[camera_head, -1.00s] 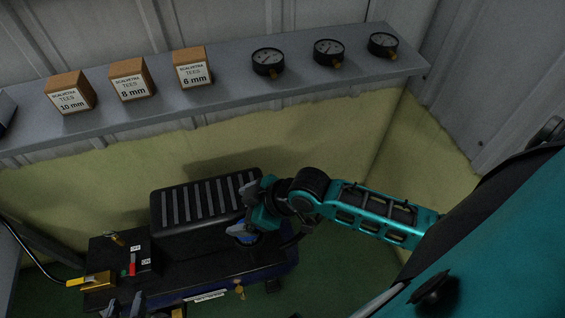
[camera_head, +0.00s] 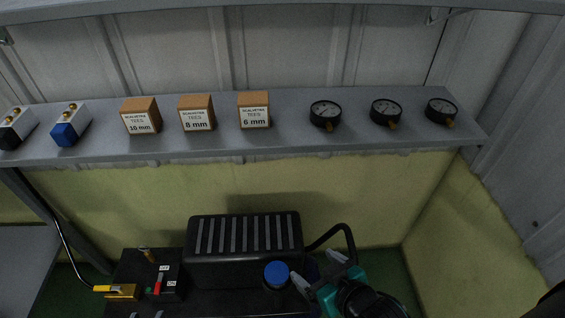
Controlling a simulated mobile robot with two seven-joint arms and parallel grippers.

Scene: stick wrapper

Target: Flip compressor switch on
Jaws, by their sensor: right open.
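The compressor (camera_head: 245,262) is a black unit with a ribbed top, low in the middle of the head view. To its left, a red switch lever (camera_head: 158,282) stands on a black panel between small white labels, whose words are too small to read surely. My right gripper (camera_head: 318,270) is open, with pale fingers, just right of a blue round cap (camera_head: 277,272) at the compressor's front right. It is well to the right of the red lever. Small pale tips at the bottom edge below the lever may be my left gripper; its jaw state cannot be seen.
A grey shelf (camera_head: 285,147) runs above the compressor, with brown boxes, several gauges and two valve blocks on it. A brass fitting with a yellow handle (camera_head: 112,289) is left of the lever. A black curved handle (camera_head: 338,235) rises beside my right gripper.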

